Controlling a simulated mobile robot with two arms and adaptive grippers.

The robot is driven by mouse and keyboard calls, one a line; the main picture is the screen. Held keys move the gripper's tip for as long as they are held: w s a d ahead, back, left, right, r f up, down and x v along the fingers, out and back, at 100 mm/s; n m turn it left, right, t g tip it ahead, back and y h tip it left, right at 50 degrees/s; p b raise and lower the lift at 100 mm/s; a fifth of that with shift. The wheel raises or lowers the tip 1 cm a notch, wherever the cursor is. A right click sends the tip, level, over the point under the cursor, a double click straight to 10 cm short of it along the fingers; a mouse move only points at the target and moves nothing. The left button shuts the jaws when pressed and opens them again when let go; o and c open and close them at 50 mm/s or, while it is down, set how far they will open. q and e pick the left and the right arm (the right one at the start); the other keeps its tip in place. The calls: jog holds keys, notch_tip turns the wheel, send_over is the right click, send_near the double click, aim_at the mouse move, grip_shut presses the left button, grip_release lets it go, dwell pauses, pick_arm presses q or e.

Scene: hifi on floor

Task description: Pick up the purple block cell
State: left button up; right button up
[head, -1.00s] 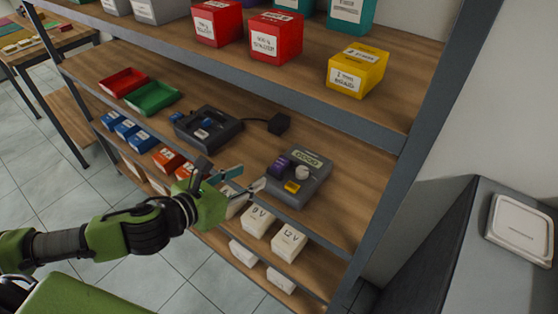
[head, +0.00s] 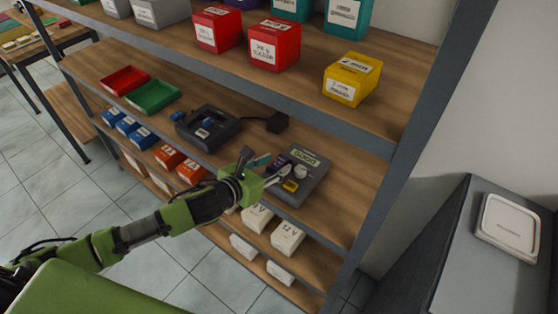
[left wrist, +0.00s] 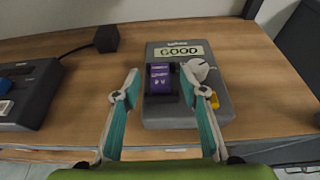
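The purple block cell (left wrist: 160,79) sits in the left slot of a grey tester (left wrist: 186,112) whose display reads GOOD. In the head view the purple cell (head: 284,169) shows just beyond my left gripper. My left gripper (head: 267,172) is open and empty in front of the tester. In the left wrist view its two teal-padded fingers (left wrist: 158,78) stand wide apart, with the purple cell between and beyond them. I cannot see that either finger touches it. My right gripper is not in view.
The tester has a white knob (left wrist: 198,68) and a yellow part (left wrist: 214,100) right of the cell. A dark charger (head: 209,128) with a blue cell stands to the left. The upper shelf (head: 300,60) hangs above; small bins stand below.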

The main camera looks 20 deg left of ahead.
pick_arm(q)
jog(key=shift+w+d+f, duration=0.25)
jog(key=shift+w+f, duration=0.05)
jog(key=shift+w, duration=0.3)
grip_shut()
